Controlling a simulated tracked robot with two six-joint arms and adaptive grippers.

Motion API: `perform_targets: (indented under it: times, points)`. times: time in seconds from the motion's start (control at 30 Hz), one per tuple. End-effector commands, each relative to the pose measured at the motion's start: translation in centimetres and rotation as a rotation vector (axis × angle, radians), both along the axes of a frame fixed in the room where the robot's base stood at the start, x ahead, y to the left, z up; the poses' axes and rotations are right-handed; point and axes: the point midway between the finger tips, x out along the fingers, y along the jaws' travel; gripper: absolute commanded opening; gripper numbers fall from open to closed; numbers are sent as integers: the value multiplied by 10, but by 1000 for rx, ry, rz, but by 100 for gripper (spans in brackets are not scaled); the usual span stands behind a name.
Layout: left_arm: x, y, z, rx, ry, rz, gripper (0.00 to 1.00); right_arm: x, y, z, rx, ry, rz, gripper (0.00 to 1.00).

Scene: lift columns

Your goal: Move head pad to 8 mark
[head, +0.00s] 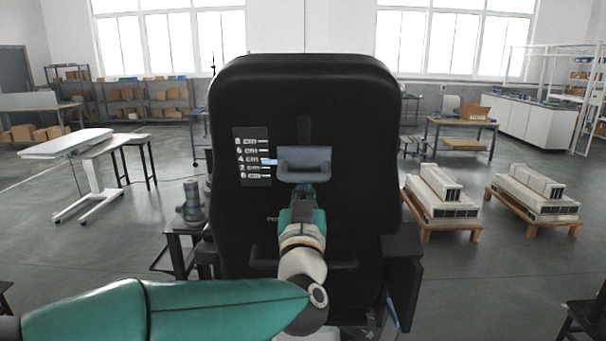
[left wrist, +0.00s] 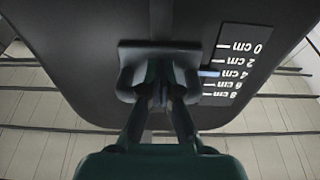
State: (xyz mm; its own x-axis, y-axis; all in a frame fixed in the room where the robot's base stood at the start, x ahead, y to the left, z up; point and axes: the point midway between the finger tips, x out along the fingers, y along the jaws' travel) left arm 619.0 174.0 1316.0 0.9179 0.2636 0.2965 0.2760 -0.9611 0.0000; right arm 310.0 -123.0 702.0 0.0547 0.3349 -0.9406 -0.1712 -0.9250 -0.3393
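The black head pad (head: 350,110) stands upright in the middle of the head view, and its dark face fills much of the left wrist view (left wrist: 90,50). A scale (head: 240,178) in cm is on its left side; in the left wrist view the scale (left wrist: 262,42) appears upside down, reading 0 to 8. A light blue pointer (left wrist: 209,73) lies at the 4 cm mark. The grey-blue handle (head: 305,160) sits beside the scale. My left gripper (head: 304,190) reaches it from below; its fingers (left wrist: 160,90) are close together and look shut on the handle's middle, though the contact is partly hidden.
A small dark table (head: 185,228) with a cylindrical object (head: 193,202) stands left of the pad. Pallets with white units (head: 440,195) are on the floor at right. A white adjustable table (head: 65,145) is at far left. The floor between them is open.

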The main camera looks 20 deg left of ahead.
Motion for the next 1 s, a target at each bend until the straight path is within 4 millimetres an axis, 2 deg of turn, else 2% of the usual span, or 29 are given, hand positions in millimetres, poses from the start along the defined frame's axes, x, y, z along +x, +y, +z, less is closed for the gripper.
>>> perform_targets:
  times: [1.0]
  points:
    - [-5,-1,19,0,-5,1,0,0,0,11,0,0,0,46]
